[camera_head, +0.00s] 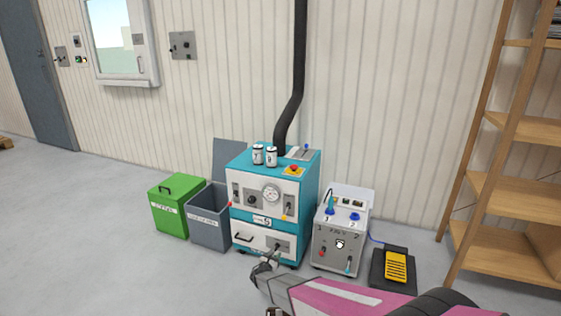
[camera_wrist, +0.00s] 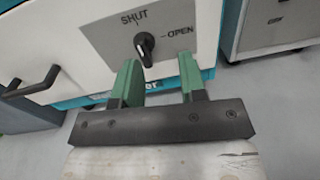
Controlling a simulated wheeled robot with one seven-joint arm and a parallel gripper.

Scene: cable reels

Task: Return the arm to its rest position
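My gripper (camera_wrist: 160,80) is open in the wrist view, its two green fingers apart with nothing between them. Just beyond the fingertips is a black knob (camera_wrist: 144,43) on a grey plate marked SHUT and OPEN; its white mark points up towards SHUT. I cannot tell whether a finger touches it. In the head view my arm (camera_head: 340,298) reaches in from the lower right, and my gripper (camera_head: 264,268) is in front of the lower drawer of the teal machine (camera_head: 310,190).
A grey machine (camera_head: 330,245) and a yellow foot pedal (camera_head: 396,267) stand to the right, beside a wooden shelf (camera_head: 515,240). A green bin (camera_head: 172,212) and a grey bin (camera_head: 210,222) stand left. A black hose (camera_head: 298,60) rises behind.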

